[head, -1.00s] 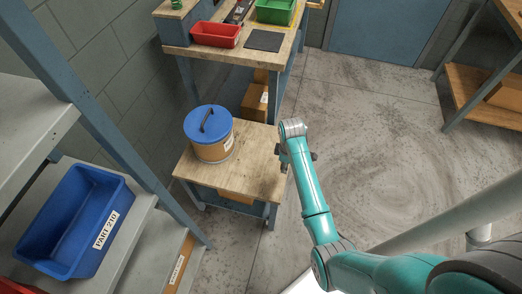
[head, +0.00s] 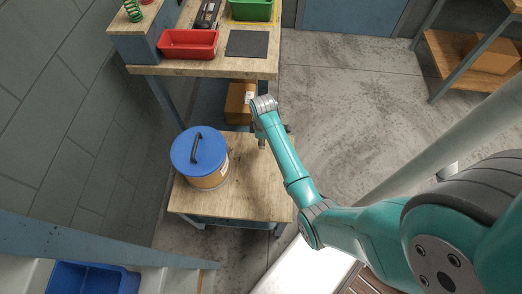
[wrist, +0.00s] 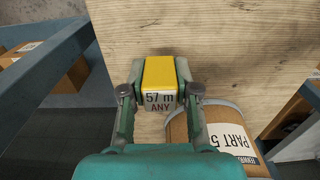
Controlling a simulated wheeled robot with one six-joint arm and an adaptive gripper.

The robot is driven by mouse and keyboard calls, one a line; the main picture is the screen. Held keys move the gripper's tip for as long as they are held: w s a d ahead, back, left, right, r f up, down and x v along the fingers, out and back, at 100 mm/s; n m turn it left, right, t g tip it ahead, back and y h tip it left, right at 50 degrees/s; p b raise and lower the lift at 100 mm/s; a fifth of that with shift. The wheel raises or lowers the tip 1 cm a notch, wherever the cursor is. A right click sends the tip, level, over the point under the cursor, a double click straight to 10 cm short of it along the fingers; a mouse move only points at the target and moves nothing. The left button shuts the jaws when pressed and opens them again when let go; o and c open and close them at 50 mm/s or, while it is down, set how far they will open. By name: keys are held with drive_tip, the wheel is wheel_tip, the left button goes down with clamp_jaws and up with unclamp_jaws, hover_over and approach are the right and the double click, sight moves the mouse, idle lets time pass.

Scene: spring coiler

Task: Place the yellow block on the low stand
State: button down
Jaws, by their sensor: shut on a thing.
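The yellow block (wrist: 160,76), with a grey label face reading "57 m ANY", sits between the two fingers of my gripper (wrist: 160,88) in the wrist view. My gripper is shut on it. The low stand (head: 242,187) is a small wooden-topped table in the head view. Its wood top (wrist: 230,45) fills the upper middle of the wrist view, behind the block. In the head view my arm reaches over the stand's right part, and the block is hidden. I cannot tell whether the block touches the wood.
A bucket with a blue lid (head: 199,152) stands on the stand's left part; its labelled side (wrist: 222,135) is close to my right finger in the wrist view. A higher workbench (head: 150,68) with a red tray (head: 187,44) stands behind. A blue bin (head: 92,279) is at lower left.

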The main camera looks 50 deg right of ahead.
sight(262, 152)
drive_tip(key=shift+f, duration=3.2)
drive_tip(key=c, duration=0.9)
unclamp_jaws()
drive_tip(key=shift+f, duration=0.1)
drive_tip(key=shift+o, duration=0.2)
wheel_tip(262, 152, up, 12)
drive_tip(key=shift+r, duration=0.15)
